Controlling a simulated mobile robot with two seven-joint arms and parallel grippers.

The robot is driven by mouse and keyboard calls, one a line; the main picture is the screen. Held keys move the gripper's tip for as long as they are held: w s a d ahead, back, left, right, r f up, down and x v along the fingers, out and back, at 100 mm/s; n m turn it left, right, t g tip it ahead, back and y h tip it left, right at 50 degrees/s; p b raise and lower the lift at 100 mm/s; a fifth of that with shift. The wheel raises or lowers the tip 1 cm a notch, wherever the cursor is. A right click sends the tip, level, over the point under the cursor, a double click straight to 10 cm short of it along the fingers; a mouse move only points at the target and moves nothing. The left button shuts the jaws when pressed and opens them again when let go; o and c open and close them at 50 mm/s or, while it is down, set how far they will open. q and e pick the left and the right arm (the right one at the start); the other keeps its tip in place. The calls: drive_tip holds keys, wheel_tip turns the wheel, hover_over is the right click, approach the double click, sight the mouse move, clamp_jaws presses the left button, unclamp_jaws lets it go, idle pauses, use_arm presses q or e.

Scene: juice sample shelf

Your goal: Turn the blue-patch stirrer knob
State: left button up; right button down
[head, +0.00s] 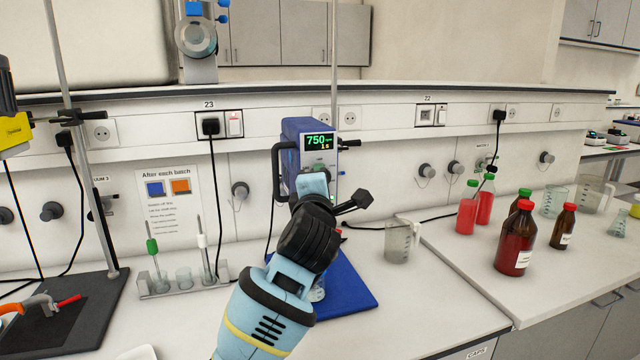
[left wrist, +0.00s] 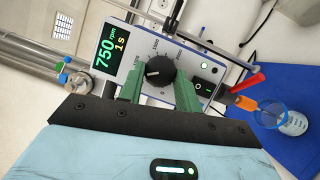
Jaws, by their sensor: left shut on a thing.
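The blue stirrer (head: 301,136) stands at the wall end of the bench, its display reading 750 rpm and 1 s. In the left wrist view its grey front panel (left wrist: 140,28) carries a black round knob (left wrist: 159,71) with a white pointer line and a printed dial. My left gripper (head: 319,174) is at this panel, its green fingers shut on the knob from two sides. In the head view my gripper and wrist hide the knob. I cannot make out a blue patch on the stirrer. My right gripper is not in view.
A blue base plate (head: 345,285) lies below my wrist. A measuring beaker (head: 398,243) and red-filled bottles (head: 515,240) stand to the right. A rack (head: 182,284) and a clamp stand (head: 70,310) are on the left. A wall notice (head: 170,205) shows blue and orange squares.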

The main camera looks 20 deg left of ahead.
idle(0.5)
use_arm(q)
drive_tip(key=o, duration=1)
drive_tip(key=shift+s, duration=0.1)
drive_tip(key=v, duration=0.7)
drive_tip(key=shift+s, duration=0.35)
